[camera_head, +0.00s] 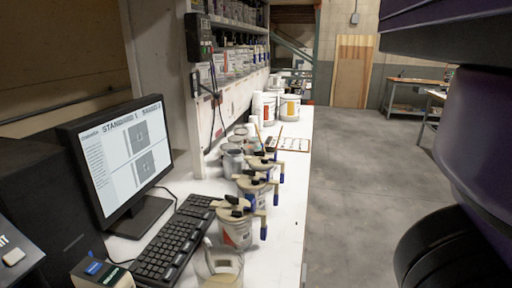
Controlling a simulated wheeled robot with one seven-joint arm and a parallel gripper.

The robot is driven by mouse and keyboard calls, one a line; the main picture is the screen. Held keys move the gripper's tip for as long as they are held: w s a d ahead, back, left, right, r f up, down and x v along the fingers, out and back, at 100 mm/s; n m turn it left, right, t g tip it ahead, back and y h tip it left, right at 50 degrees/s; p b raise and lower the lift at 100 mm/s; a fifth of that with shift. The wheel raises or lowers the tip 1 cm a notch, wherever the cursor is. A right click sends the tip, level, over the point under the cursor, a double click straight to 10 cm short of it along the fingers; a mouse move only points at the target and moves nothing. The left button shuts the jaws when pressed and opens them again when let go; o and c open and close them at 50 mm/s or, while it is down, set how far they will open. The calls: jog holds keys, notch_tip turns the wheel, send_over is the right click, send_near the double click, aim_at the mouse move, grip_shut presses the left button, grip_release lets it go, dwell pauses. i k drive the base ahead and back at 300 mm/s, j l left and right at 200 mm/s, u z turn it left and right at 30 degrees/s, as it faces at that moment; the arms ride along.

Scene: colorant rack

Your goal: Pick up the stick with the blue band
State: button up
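Several cans stand in a row on the white bench (288,225), with tan and black stick-like pieces on their lids. Small blue parts show on these pieces: on the near can (236,232), on the middle can (254,190) and on the one behind it. I cannot tell which piece is the stick with the blue band. A clear cup (218,272) at the front edge holds a pale stick (209,252), on which I see no clear blue band. My gripper is not in view; purple and black parts of my arm fill the right side.
A monitor (124,160), a black keyboard (172,240) and a small box with a blue top (95,271) crowd the left. White buckets (289,107) and a clipboard (294,145) lie farther back. A shelf rises behind. The floor (345,190) right of the bench is clear.

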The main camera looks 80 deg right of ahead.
aim_at(262, 145)
jog(key=z, duration=1.8)
jog(key=i+l+u, duration=0.15)
jog(key=i+l, duration=0.2)
jog(key=i, duration=0.25)
jog(key=i+l+u, duration=0.2)
jog(key=i+l, duration=0.25)
jog(key=i, duration=0.15)
jog(key=k+l+u, duration=0.3)
jog(key=l, duration=0.2)
jog(key=k+l+u, duration=0.2)
jog(key=l+u, duration=0.15)
jog(key=i+j+z, duration=0.4)
jog(key=j, duration=0.2)
jog(key=i+j+z, duration=0.2)
jog(key=k+j, duration=0.1)
